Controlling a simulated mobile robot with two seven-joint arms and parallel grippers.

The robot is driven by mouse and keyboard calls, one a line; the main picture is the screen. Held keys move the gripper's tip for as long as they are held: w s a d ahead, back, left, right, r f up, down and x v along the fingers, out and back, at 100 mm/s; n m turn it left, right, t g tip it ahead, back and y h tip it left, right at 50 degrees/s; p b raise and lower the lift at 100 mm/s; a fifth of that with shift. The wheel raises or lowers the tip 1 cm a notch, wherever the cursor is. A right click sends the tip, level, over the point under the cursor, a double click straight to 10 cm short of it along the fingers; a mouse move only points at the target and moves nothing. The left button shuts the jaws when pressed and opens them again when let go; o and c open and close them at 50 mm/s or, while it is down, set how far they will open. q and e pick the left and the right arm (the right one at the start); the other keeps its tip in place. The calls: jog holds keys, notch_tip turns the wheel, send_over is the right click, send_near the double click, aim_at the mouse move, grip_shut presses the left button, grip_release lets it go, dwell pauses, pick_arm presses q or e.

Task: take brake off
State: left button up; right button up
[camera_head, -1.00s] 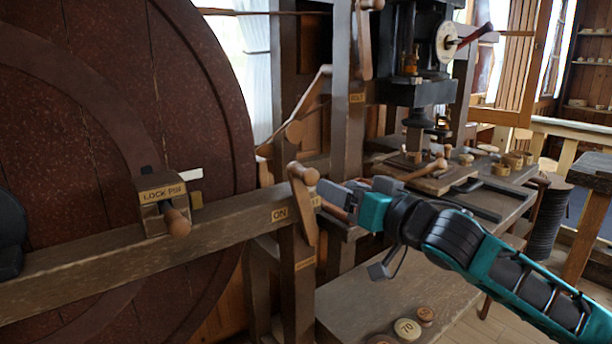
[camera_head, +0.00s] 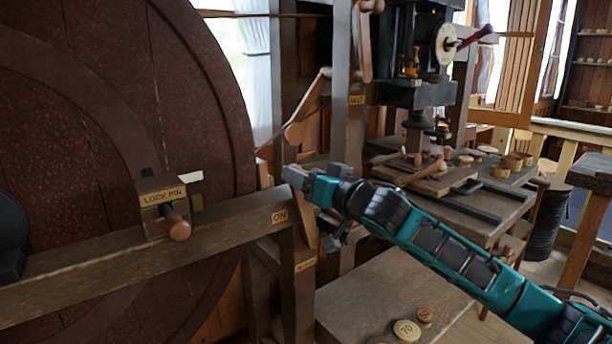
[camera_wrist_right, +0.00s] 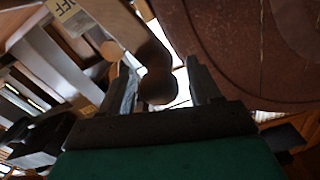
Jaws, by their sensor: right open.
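The brake lever is mostly hidden behind my right gripper (camera_head: 292,176) in the head view, at the right end of the wooden beam (camera_head: 95,255). In the right wrist view its round wooden knob (camera_wrist_right: 158,90) is between the two fingers of my right gripper (camera_wrist_right: 161,74), which are open with a gap on the right side of the knob. An ON plate (camera_head: 280,216) is on the beam just below and left of the gripper. A plate ending in FF (camera_wrist_right: 68,12) shows at the top left of the right wrist view. My left gripper is not in view.
A large dark red wheel (camera_head: 200,110) stands behind the beam. The LOCK PIN block (camera_head: 160,200) with its wooden knob is on the beam to the left. A bench with round weights (camera_head: 407,330) is below my right arm. A press (camera_head: 418,90) stands behind.

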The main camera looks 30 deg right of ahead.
jog(key=shift+w, duration=0.2)
jog(key=shift+c, duration=0.4)
grip_shut()
